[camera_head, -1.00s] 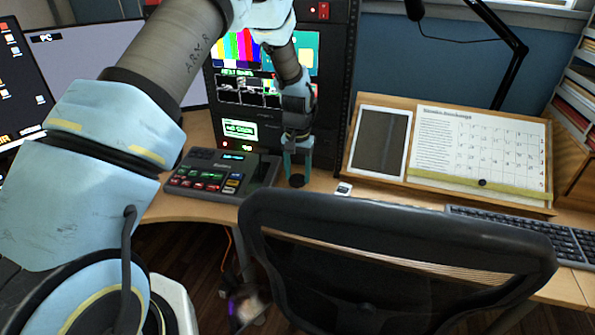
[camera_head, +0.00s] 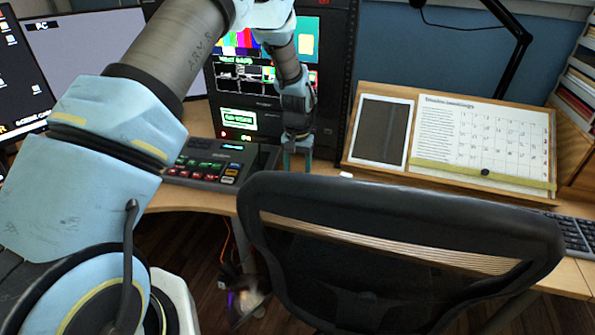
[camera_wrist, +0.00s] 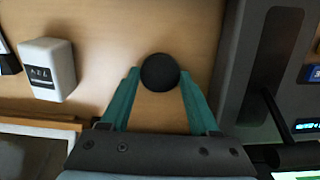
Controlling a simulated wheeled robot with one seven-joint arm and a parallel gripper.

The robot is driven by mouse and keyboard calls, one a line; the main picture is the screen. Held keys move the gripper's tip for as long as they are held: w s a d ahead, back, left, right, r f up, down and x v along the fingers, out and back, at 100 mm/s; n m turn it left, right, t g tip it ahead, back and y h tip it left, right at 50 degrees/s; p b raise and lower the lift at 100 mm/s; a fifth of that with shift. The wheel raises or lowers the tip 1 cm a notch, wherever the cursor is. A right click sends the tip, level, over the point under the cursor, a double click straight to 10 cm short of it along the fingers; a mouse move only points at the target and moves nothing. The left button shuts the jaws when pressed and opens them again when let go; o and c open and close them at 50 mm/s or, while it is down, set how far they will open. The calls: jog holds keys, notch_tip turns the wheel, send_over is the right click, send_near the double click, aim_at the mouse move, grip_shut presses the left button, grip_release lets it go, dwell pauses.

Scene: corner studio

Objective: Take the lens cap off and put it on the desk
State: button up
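The lens cap is a round black disc (camera_wrist: 160,72) between the tips of my gripper's teal fingers in the wrist view. Both fingertips appear to touch its edge, so my gripper (camera_wrist: 160,78) looks shut on it. The wooden desk (camera_wrist: 112,30) lies right beneath; whether the cap touches it I cannot tell. In the head view my gripper (camera_head: 297,164) points down at the desk, just right of the control panel. The chair back hides its fingertips and the cap there. No camera lens is in view.
The control panel (camera_head: 218,165) stands close beside my gripper. A small white block (camera_wrist: 47,68) with a dark label sits on the desk on the other side. A black chair (camera_head: 400,225) stands in front. A tablet (camera_head: 380,130) and a calendar (camera_head: 487,140) lie on a slanted board.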

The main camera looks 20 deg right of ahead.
jog(key=o, duration=0.5)
jog(key=shift+c, duration=0.2)
notch_tip(320, 180, up, 11)
jog(key=b, duration=0.2)
jog(key=a+r+n, duration=0.2)
jog(key=a, duration=0.8)
jog(key=a+r+n, duration=0.1)
jog(key=a+r, duration=0.2)
jog(key=a, duration=0.7)
jog(key=s+a+n, duration=0.2)
jog(key=s+a, duration=0.3)
jog(key=a, duration=0.3)
jog(key=s+a+r+n+t, duration=0.1)
jog(key=s+a+n, duration=0.1)
jog(key=s+a, duration=0.4)
jog(key=a, duration=0.2)
jog(key=shift+a+t, duration=0.3)
jog(key=shift+a, duration=0.05)
